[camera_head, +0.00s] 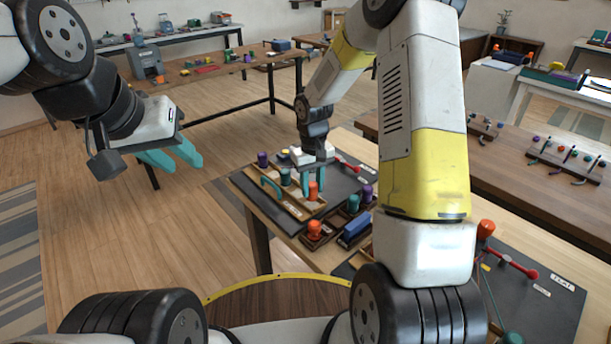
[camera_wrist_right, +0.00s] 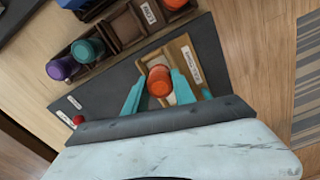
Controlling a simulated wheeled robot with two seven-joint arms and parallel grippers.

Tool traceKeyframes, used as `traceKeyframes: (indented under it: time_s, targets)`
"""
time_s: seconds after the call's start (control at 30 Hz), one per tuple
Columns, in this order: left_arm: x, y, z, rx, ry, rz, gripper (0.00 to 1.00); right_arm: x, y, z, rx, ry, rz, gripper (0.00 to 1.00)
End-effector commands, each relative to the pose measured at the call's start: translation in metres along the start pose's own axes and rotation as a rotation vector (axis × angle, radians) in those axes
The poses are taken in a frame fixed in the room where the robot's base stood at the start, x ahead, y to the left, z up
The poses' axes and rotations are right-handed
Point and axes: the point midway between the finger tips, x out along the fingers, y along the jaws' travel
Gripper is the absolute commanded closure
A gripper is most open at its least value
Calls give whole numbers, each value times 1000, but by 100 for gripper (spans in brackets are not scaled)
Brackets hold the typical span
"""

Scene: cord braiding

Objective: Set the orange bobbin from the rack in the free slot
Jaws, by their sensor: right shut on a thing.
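An orange bobbin (camera_head: 313,191) is between the teal fingers of my right gripper (camera_head: 313,178), which is shut on it. It also shows in the right wrist view (camera_wrist_right: 159,82), over a light wood tray (camera_wrist_right: 184,50); I cannot tell whether it touches the tray. A dark wood rack (camera_wrist_right: 101,61) holds a purple bobbin (camera_wrist_right: 61,69), a teal bobbin (camera_wrist_right: 86,50) and another orange bobbin (camera_wrist_right: 174,3), with empty compartments (camera_wrist_right: 124,26) between the teal and orange ones. My left gripper (camera_head: 184,162) is open and empty, away from the table at the left.
On the light wood tray's far side stand a purple bobbin (camera_head: 262,159) and a teal bobbin (camera_head: 285,176). A blue block (camera_head: 356,229) lies by the dark rack. A red-knobbed tool (camera_wrist_right: 78,120) lies on the dark mat. A side table (camera_head: 540,185) stands at the right.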

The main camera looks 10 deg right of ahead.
Motion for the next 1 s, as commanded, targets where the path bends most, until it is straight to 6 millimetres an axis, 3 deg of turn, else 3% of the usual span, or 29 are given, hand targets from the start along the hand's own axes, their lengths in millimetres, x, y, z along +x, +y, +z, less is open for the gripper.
traceKeyframes:
  time_s: [0.13, 0.6, 0.63, 0.7, 0.73, 1.0]
  targets:
    - [0, 0, 0, 0, 0, 0, 66, 18, 0, 1, 1, -2, 0, 100]
    - [0, 0, 0, 0, 0, 0, 66, 25, 0, 0, 1, 0, 1, 100]
    - [0, 0, 0, 0, 0, 0, 66, 25, 0, 0, 1, 0, 1, 65]
    - [0, 0, 0, 0, 0, 0, 66, 25, 0, 0, 1, 0, 1, 51]
    - [0, 0, 0, 0, 0, 0, 66, 25, 0, 0, 1, 0, 1, 47]
    - [0, 0, 0, 0, 0, 0, 66, 24, 0, 0, 1, 0, 0, 47]
